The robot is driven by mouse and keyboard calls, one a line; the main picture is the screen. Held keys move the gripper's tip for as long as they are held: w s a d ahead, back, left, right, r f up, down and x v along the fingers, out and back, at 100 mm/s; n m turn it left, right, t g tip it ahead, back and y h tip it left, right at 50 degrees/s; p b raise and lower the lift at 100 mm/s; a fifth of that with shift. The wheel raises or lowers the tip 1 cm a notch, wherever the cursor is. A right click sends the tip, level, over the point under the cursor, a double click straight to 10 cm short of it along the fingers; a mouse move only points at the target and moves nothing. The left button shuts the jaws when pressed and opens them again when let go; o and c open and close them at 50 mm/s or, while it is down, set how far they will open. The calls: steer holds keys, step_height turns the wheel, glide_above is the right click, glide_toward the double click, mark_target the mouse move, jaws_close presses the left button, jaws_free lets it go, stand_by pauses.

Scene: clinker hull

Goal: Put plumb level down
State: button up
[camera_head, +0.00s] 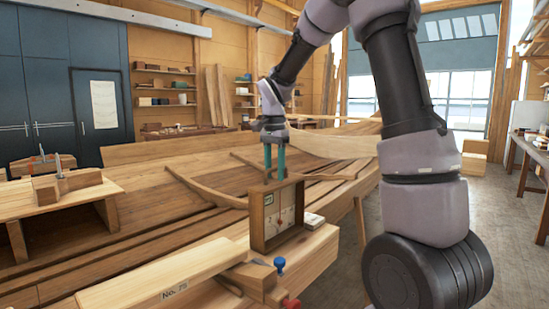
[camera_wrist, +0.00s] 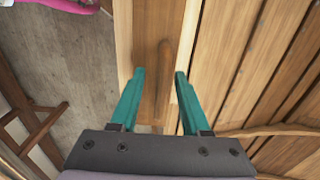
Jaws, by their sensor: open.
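The plumb level (camera_head: 258,222) appears to be the upright wooden frame with a pale face, standing on a light wood ledge (camera_head: 312,255) at the hull's near side. My gripper (camera_head: 275,178) points down at its top edge, with teal fingers apart and empty. In the wrist view my gripper (camera_wrist: 157,80) is open, and a narrow brown wooden piece (camera_wrist: 163,80), likely the level's top, lies between the finger lines without visibly touching either. Whether the fingertips reach below its top edge is hard to tell.
The clinker hull (camera_head: 150,205) with planks and ribs fills the left and middle. A plank marked "No." (camera_head: 170,280), a blue knob (camera_head: 279,264) and a red knob (camera_head: 291,303) are in front. A small pale block (camera_head: 314,221) lies beside the level.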

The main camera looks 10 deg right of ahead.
step_height(320, 180, up, 5)
steer(key=shift+f, duration=0.1)
steer(key=s+d+r+n+t, duration=0.2)
steer(key=s, duration=0.5)
steer(key=s+d+r+n+t+y, duration=0.1)
steer(key=s+d+r+n+t, duration=0.1)
steer(key=s, duration=0.6)
steer(key=s+d+r+n+t+y, duration=0.1)
steer(key=s+r+n+t, duration=0.1)
steer(key=s, duration=0.5)
steer(key=shift+s+d+n+t, duration=0.15)
steer(key=shift+d+n+t, duration=0.2)
steer(key=shift+t, duration=0.25)
